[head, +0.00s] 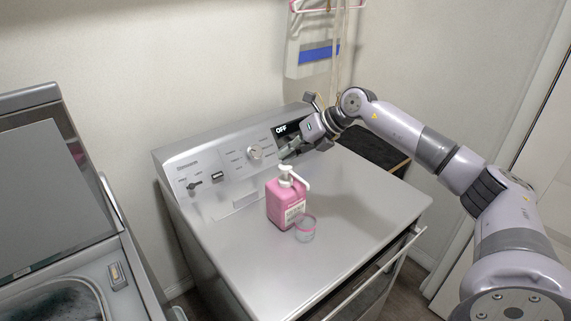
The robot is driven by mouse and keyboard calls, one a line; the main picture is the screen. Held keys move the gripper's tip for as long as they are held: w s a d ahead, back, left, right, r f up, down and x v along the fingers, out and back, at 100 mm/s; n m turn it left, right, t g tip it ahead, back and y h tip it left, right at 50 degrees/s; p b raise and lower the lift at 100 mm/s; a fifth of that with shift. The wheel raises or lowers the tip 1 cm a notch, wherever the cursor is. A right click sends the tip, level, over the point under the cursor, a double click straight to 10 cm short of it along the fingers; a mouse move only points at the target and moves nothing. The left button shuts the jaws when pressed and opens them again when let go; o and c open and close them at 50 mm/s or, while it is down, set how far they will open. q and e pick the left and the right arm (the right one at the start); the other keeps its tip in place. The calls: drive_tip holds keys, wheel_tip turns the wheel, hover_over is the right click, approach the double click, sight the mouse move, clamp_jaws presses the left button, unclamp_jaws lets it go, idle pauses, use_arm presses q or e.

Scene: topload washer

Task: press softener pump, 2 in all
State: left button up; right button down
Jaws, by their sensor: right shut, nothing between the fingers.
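A pink softener bottle (284,205) with a white pump head (290,174) stands upright on the metal top of the right-hand machine. The pump's spout points to the right. A small clear cup (305,229) with a pink rim stands right in front of the bottle, to its lower right. My right gripper (288,156) is shut and empty, behind and above the pump near the control panel, and looks apart from the pump. My left gripper is not in view.
The control panel (222,163) with knobs and a display reading OFF rises behind the bottle. An open washer (60,300) stands at the left. Hangers (325,8) hang on the wall. The machine top is otherwise clear.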

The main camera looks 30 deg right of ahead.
drive_tip(key=shift+s+f+b, duration=0.1)
drive_tip(key=shift+f+b, duration=0.25)
drive_tip(key=shift+f, duration=0.4)
idle(0.4)
drive_tip(key=shift+r, duration=0.1)
drive_tip(key=shift+r+p, duration=1.15)
drive_tip(key=shift+r, duration=0.3)
wheel_tip(320, 180, up, 5)
drive_tip(key=p, duration=0.4)
idle(1.4)
